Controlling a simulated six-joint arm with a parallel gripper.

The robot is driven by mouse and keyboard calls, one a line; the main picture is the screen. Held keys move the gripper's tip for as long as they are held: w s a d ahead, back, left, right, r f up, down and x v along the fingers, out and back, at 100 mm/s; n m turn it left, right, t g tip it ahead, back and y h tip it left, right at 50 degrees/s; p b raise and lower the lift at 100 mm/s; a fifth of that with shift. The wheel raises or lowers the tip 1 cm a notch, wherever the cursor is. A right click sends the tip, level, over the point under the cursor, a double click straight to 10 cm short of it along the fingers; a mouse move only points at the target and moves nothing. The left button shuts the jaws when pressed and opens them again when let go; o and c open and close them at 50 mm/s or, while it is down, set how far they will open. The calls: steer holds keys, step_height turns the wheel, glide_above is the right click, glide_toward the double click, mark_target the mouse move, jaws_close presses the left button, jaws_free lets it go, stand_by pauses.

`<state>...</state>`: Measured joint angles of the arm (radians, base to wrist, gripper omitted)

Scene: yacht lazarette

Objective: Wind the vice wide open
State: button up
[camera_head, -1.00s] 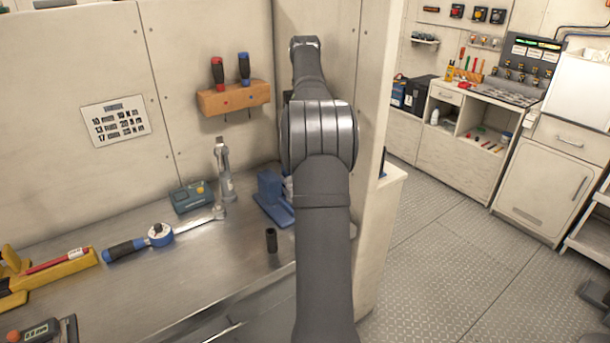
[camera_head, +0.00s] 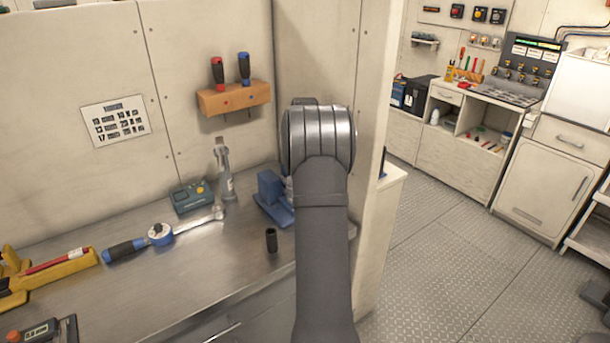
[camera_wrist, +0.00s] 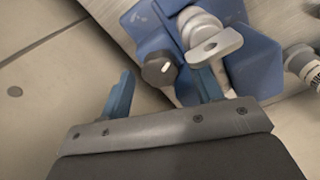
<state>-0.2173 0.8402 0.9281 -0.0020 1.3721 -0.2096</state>
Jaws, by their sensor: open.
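The blue vice (camera_head: 271,190) stands on the metal bench, partly hidden by my arm in the head view. In the wrist view, the vice (camera_wrist: 255,62) fills the upper middle, with a pale metal cylinder and a flat tab with a hole (camera_wrist: 214,46). A dark round knob with a white mark (camera_wrist: 158,71) shows at its near side. My gripper (camera_wrist: 163,82) is open, its two blue fingers apart. The knob appears between the fingertips in the picture; I cannot tell whether they touch it. My gripper is hidden behind my arm in the head view.
A black socket (camera_head: 271,240) stands on the bench in front of the vice. A wall panel edge (camera_head: 370,150) rises right. A screwdriver rack (camera_head: 233,98) hangs behind.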

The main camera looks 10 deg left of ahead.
steer(key=c, duration=1)
steer(key=shift+n, duration=0.9)
steer(key=o, duration=1)
